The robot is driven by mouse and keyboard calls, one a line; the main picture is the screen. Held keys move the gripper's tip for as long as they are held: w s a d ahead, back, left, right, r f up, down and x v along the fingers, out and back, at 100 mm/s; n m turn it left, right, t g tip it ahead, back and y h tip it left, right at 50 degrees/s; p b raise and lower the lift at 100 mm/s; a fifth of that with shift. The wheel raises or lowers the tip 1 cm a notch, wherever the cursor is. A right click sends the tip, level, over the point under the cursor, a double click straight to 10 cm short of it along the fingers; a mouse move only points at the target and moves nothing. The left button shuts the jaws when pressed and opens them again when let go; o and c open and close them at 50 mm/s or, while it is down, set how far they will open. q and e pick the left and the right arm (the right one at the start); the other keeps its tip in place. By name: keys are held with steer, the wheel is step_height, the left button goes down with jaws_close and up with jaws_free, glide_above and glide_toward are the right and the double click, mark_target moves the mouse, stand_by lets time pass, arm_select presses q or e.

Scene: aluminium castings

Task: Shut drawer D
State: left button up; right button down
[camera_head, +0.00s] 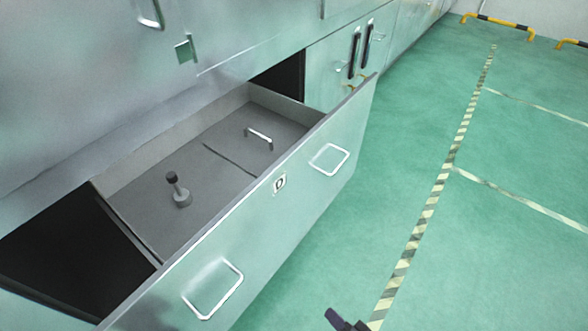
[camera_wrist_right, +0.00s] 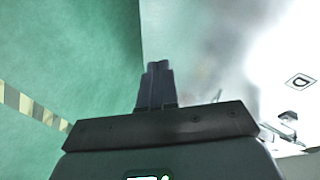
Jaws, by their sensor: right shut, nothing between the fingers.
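Drawer D (camera_head: 305,205) stands pulled out of the metal cabinet in the head view. Its pale metal front carries a label "D" (camera_head: 280,184) between two white loop handles, a near one (camera_head: 213,290) and a far one (camera_head: 329,159). My right gripper (camera_head: 338,317) shows only as a dark tip at the bottom edge, over the floor in front of the drawer. In the right wrist view its fingers (camera_wrist_right: 157,82) are together and empty. The drawer front and its label (camera_wrist_right: 300,81) lie to their right. Contact cannot be told. My left gripper is out of view.
Inside the drawer are a dark-knobbed post (camera_head: 180,189) and a small handle (camera_head: 258,138). Dark openings flank the drawer. Cabinet doors with black handles (camera_head: 360,50) stand beyond. The green floor (camera_head: 400,170) is clear, with a striped line (camera_head: 449,165).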

steer(key=w+a+r+m+y+p, duration=0.1)
steer(key=w+r+y+p, duration=0.2)
steer(key=r+p, duration=0.3)
steer(key=w+a+r+m+y+p, duration=0.1)
steer(key=w+a+r+y+p, duration=0.2)
steer(key=r+p, duration=0.35)
arm_select(q)
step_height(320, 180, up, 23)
steer(key=p, duration=0.8)
arm_select(e)
steer(key=n+y, duration=0.1)
steer(key=y, duration=0.1)
glide_toward(284, 172)
steer(key=b+x, duration=0.5)
steer(key=shift+a+f, duration=0.2)
steer(key=shift+a, duration=0.05)
steer(key=shift+w+a+r+b, duration=0.1)
steer(key=shift+w+a+b, duration=0.25)
steer(key=shift+w+a, duration=0.15)
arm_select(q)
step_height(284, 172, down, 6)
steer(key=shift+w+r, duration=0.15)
arm_select(e)
steer(key=shift+a, duration=0.1)
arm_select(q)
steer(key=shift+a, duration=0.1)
arm_select(e)
steer(key=shift+w+a, duration=0.1)
